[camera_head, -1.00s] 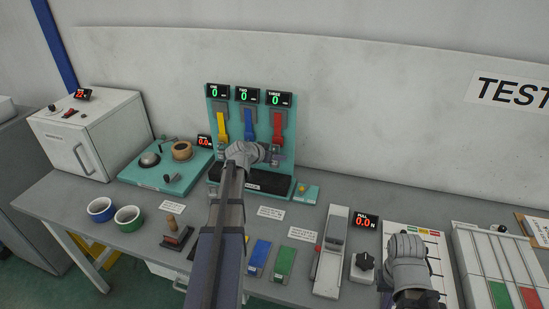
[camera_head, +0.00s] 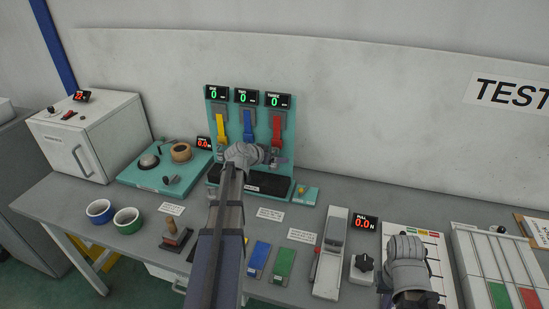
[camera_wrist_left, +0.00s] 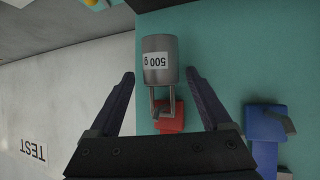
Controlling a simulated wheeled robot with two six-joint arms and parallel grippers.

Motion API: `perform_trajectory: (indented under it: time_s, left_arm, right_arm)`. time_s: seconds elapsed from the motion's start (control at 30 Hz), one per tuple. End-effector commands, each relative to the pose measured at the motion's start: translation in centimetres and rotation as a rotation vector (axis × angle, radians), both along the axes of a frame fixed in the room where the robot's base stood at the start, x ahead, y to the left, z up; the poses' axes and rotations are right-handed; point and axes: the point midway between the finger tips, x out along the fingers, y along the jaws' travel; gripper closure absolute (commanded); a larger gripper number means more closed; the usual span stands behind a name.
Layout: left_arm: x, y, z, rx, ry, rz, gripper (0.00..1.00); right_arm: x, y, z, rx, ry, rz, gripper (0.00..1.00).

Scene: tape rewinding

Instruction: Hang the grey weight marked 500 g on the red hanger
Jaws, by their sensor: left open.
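The grey weight (camera_wrist_left: 159,62) marked 500 g is a metal cylinder with a wire loop at one end. In the left wrist view its label is upside down, and its loop overlaps the red hanger (camera_wrist_left: 170,118); I cannot tell whether it is hooked on. In the head view the red hanger (camera_head: 277,128) is the rightmost of three on the teal stand. My left gripper (camera_wrist_left: 160,80) is open, its fingers on either side of the weight with gaps visible. My left wrist (camera_head: 244,155) hides part of the stand. My right gripper (camera_head: 408,265) is at lower right, its fingers not clear.
The blue hanger (camera_head: 248,125) and yellow hanger (camera_head: 221,127) are left of the red one. The red hanger's display (camera_head: 277,100) reads 0. A black pad (camera_head: 262,184) lies at the stand's foot. A teal tray (camera_head: 150,181) stands to the left.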

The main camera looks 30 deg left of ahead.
Motion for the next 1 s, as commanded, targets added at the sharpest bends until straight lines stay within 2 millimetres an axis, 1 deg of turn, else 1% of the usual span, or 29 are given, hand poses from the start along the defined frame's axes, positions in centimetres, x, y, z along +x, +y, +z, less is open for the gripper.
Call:
perform_trajectory:
  time_s: [0.27,0.47,0.73,0.83,1.0]
  left_arm:
    - [-0.4,0.0,0.3,0.000,0.001,0.000,0.18]
    - [-2.2,0.2,1.7,0.000,0.000,0.001,0.18]
    - [-5.8,0.6,4.2,0.000,0.000,0.001,0.18]
    - [-6.4,0.7,4.5,0.000,0.000,0.001,0.18]
    - [-6.5,0.8,4.3,0.000,0.000,0.000,0.18]
  right_arm:
    - [0.0,0.0,0.3,0.000,0.000,0.000,1.00]
    - [0.0,0.0,1.8,0.000,0.000,0.000,1.00]
    - [0.0,0.0,4.2,0.000,0.000,0.000,1.00]
    - [0.0,0.0,4.4,0.000,0.000,0.001,1.00]
    - [0.0,0.0,4.3,0.000,0.000,0.001,1.00]
